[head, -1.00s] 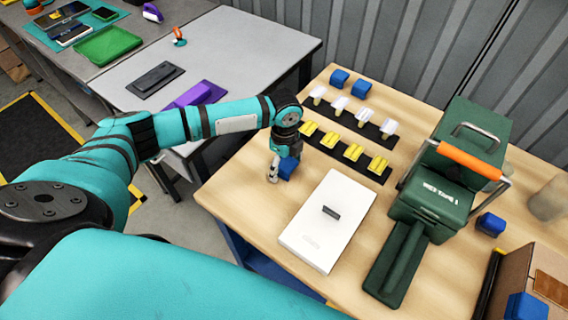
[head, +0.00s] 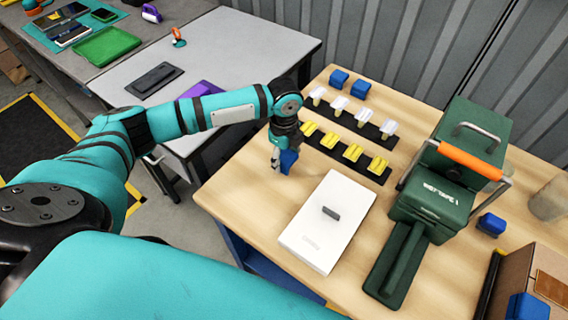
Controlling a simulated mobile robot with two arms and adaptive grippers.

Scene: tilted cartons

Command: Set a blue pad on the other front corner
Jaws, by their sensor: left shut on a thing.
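My left gripper (head: 281,162) is over the left part of the wooden table (head: 245,189), shut on a blue pad (head: 289,161) that is partly hidden by its fingers. Two blue pads (head: 339,77) (head: 361,89) sit at the table's back edge. Another blue pad (head: 491,224) lies right of the green machine. A further blue pad (head: 527,307) is at the bottom right, by the brown carton (head: 512,272), which the picture edge cuts off. My right gripper is not in view.
A white flat box (head: 318,234) with a dark handle lies in front of my left gripper. A green machine (head: 430,205) with an orange handle stands to its right. Black strips with yellow clips (head: 353,153) and white clips (head: 338,103) lie behind.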

